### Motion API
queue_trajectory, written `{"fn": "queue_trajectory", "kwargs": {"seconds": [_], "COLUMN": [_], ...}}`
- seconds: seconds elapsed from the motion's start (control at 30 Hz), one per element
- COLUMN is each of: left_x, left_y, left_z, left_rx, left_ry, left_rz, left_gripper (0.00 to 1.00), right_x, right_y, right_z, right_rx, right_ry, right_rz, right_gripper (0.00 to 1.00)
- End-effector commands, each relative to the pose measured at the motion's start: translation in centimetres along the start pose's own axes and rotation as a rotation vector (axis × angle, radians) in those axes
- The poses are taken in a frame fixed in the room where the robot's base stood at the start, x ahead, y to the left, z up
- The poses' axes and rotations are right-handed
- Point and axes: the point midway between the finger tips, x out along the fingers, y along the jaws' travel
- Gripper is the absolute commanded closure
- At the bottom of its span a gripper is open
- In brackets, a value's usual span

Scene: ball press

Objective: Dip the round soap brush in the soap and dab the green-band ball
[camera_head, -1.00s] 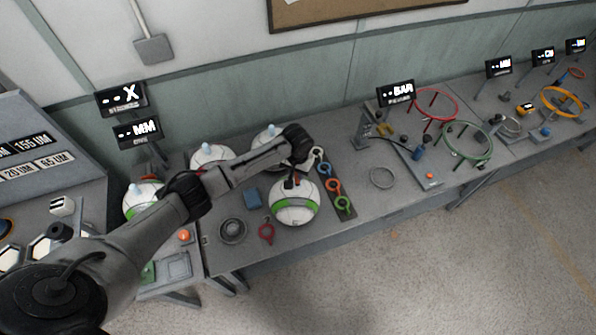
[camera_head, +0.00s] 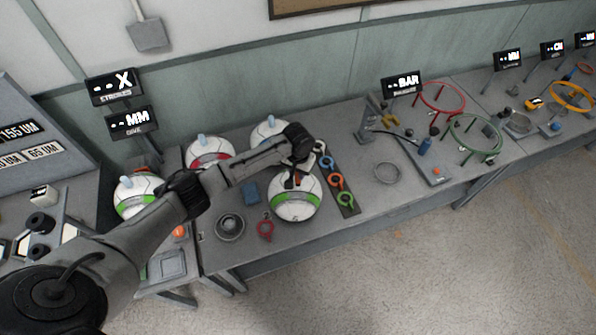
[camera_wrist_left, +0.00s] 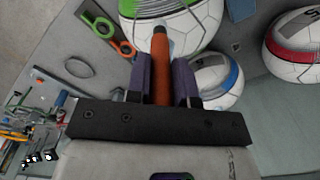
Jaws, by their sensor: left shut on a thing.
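My left gripper (camera_head: 293,180) is over the top of a white ball with a green band (camera_head: 297,207) on the table. In the left wrist view, the left gripper (camera_wrist_left: 162,88) is shut on an orange-brown handle (camera_wrist_left: 161,65), which looks like the brush. The handle points at the green-band ball (camera_wrist_left: 150,8). The brush head is not clear, and I cannot tell whether it touches the ball. A round grey dish (camera_head: 230,227), perhaps for soap, sits left of the ball; its contents are unclear. My right gripper is not in view.
A red-band ball (camera_head: 209,152), a blue-band ball (camera_head: 268,132) and another green-band ball (camera_head: 137,194) stand nearby. A blue block (camera_head: 251,191), a red ring tool (camera_head: 265,228) and a strip of coloured ring tools (camera_head: 345,190) lie close. A grey ring (camera_head: 387,172) lies farther right, with free table around it.

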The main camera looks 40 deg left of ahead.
Motion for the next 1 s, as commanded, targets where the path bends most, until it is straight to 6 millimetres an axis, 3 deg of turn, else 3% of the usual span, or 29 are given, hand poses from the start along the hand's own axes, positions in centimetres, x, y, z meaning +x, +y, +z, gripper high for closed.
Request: {"fn": "queue_trajectory", "kwargs": {"seconds": [1.0], "left_x": [-0.15], "left_y": [0.05], "left_z": [-0.02], "left_rx": [0.001], "left_ry": [0.001], "left_rz": [0.0], "left_gripper": [1.0], "right_x": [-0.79], "right_y": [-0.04], "right_z": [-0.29], "right_rx": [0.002], "right_ry": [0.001], "right_rz": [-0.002], "right_gripper": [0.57]}}
